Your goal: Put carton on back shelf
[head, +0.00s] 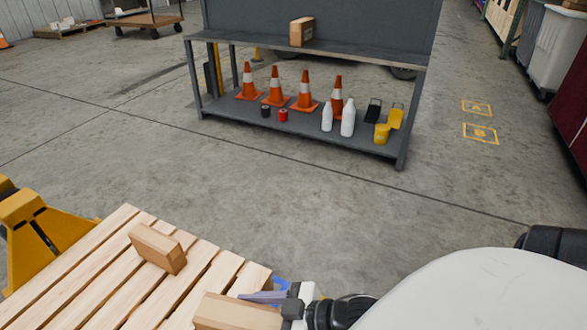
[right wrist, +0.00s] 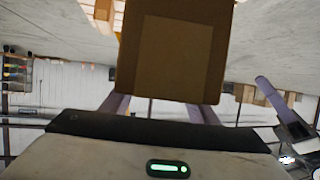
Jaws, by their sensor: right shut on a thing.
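A brown carton (head: 235,312) is at the bottom of the head view, over the near edge of the wooden pallet. My right gripper (head: 265,297) is shut on it; the carton (right wrist: 172,55) fills the upper middle of the right wrist view between the purple fingers. I cannot tell whether it touches the pallet. The grey shelf unit (head: 398,62) stands across the floor at the back, with an upper and a lower deck. My left gripper (right wrist: 275,100) seems to show only at the right edge of the wrist view; its jaw opening is unclear.
Another carton (head: 158,247) lies on the pallet (head: 75,285). A carton (head: 302,32) stands on the upper deck, with free room on both sides. Cones (head: 305,92), bottles (head: 348,120) and cans are on the lower deck. Open floor separates pallet and shelf.

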